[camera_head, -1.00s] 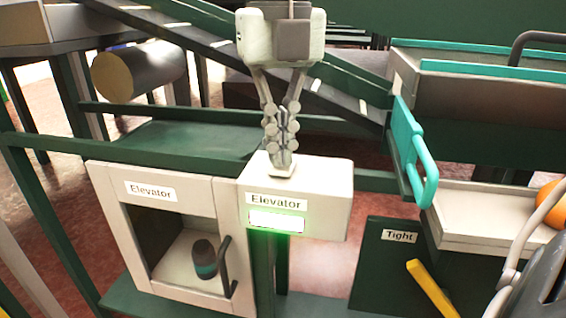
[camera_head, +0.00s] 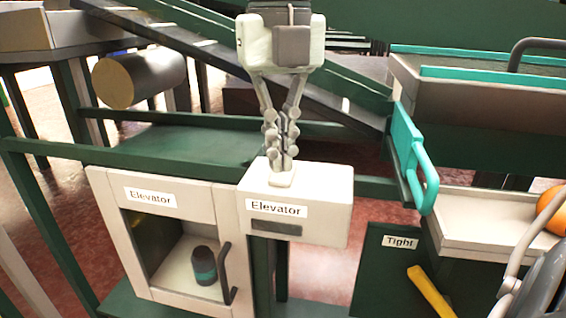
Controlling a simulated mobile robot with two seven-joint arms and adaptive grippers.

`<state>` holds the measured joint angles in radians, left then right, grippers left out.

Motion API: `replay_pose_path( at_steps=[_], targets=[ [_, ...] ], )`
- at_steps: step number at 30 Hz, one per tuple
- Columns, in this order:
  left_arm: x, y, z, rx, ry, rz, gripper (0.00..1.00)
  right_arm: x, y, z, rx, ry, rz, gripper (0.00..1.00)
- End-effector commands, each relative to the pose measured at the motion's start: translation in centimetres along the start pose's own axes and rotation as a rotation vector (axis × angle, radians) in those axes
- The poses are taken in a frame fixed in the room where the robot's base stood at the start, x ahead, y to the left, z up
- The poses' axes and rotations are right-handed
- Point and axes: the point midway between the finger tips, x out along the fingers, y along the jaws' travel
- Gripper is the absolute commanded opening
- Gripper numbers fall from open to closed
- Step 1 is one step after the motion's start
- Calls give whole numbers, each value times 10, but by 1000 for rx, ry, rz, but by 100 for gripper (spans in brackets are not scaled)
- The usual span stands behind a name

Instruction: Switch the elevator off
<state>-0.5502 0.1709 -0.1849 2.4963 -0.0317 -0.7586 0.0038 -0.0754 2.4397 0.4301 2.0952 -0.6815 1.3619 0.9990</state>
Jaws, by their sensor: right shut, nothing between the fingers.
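The elevator control box (camera_head: 325,185) is white, with an "Elevator" label and a dark, unlit indicator (camera_head: 277,228) on its front. My right gripper (camera_head: 282,168) points down over the box's top, shut with nothing between its fingers. Its tips are at a small raised white piece (camera_head: 281,180) on the box top; I cannot tell whether they touch it. To the left is the white elevator cabinet (camera_head: 225,204), also labelled "Elevator", with a dark handle (camera_head: 226,275). A dark cylinder with a teal band (camera_head: 204,265) stands inside it. My left gripper is not in view.
A teal handle (camera_head: 425,178) stands right of the box. A white tray (camera_head: 480,230) with an orange (camera_head: 552,208) lies at the right, above a green panel marked "Tight" with a yellow lever (camera_head: 430,290). A dark sloped conveyor (camera_head: 215,50) runs behind my gripper.

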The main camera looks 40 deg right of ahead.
Motion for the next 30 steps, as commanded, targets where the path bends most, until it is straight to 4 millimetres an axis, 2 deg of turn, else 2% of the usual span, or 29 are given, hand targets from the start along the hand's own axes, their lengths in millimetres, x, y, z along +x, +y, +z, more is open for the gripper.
replay_pose_path(
  at_steps=[1, 19, 30],
  targets=[
    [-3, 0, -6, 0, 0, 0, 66, -8, 0, 0, 0, -1, 0, 0],
    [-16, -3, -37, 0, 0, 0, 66, -56, 0, 0, 1, -1, 0, 0],
    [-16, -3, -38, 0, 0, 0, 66, -59, 0, 0, 0, -1, 0, 0]
  ],
)
